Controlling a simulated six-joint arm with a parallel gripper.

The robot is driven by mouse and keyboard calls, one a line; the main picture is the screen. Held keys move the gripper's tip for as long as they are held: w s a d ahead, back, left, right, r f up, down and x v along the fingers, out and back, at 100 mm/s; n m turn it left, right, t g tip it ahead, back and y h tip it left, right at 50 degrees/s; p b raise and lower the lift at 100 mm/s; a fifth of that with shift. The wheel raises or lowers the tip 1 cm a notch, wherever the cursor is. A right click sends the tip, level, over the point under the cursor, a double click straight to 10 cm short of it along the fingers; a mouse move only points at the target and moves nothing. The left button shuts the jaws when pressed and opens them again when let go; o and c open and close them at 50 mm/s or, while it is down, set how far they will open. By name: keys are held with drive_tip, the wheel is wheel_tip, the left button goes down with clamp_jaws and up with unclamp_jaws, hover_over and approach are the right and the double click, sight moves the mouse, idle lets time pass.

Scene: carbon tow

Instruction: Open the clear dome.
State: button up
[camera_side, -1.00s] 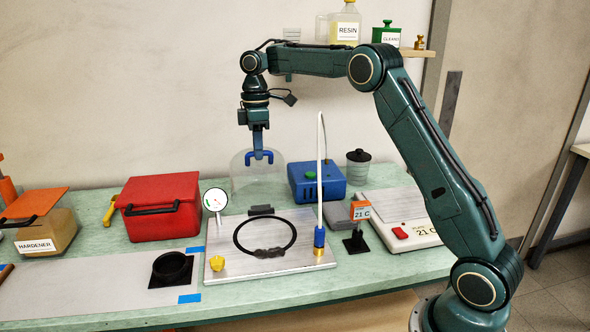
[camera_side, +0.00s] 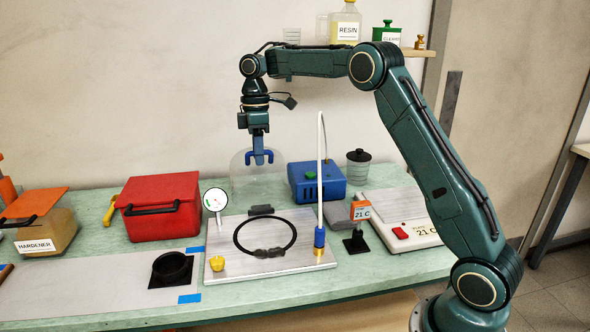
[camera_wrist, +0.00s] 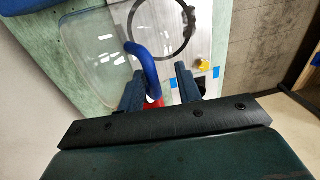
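The clear dome (camera_side: 245,182) stands swung up on its edge behind the metal plate (camera_side: 225,266), its lower edge near the dark hinge (camera_side: 260,210). Its blue handle (camera_wrist: 140,62) faces my gripper at the upper part of the dome. My gripper (camera_side: 259,155) points down at the handle. In the wrist view, its two fingers (camera_wrist: 163,88) stand apart with the handle's bend between them, nearer the left finger. A gap shows at the right finger, so the gripper is open. The dark ring of tow (camera_side: 265,234) lies uncovered on the plate.
A dial gauge (camera_side: 215,200) and a white hose (camera_side: 321,170) rise from the plate's sides. A blue pump box (camera_side: 325,184) stands right of the dome, a red box (camera_side: 160,205) left. The wall is close behind the dome.

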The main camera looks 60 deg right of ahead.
drive_tip(key=shift+s+a+f, duration=0.2)
drive_tip(key=shift+s+a, duration=0.25)
drive_tip(key=shift+a, duration=0.1)
drive_tip(key=shift+s+a+f+t+h, duration=0.4)
drive_tip(key=shift+s+a+f, duration=1.3)
drive_tip(key=shift+f, duration=0.7)
drive_tip(key=shift+s+a+f+t+h, duration=0.4)
drive_tip(key=shift+s+a+f, duration=1.25)
drive_tip(key=shift+f, duration=0.8)
drive_tip(key=shift+s+a+f+t+h, duration=0.35)
drive_tip(key=shift+s+a+f, duration=1.3)
drive_tip(key=shift+f, duration=0.75)
wheel_tip(320, 180, up, 14)
drive_tip(key=s+a, duration=0.1)
drive_tip(key=s, duration=0.1)
drive_tip(key=s+d+r+m+t, duration=0.1)
drive_tip(key=s+r+m, duration=0.2)
drive_tip(key=s, duration=0.5)
drive_tip(key=s+d+r+m+t+y, duration=0.1)
drive_tip(key=s+r+m+t, duration=0.1)
drive_tip(key=s, duration=0.6)
drive_tip(key=shift+d+r+m, duration=0.25)
drive_tip(key=shift+r+m, duration=0.25)
drive_tip(key=shift+m, duration=0.4)
drive_tip(key=shift+s, duration=0.1)
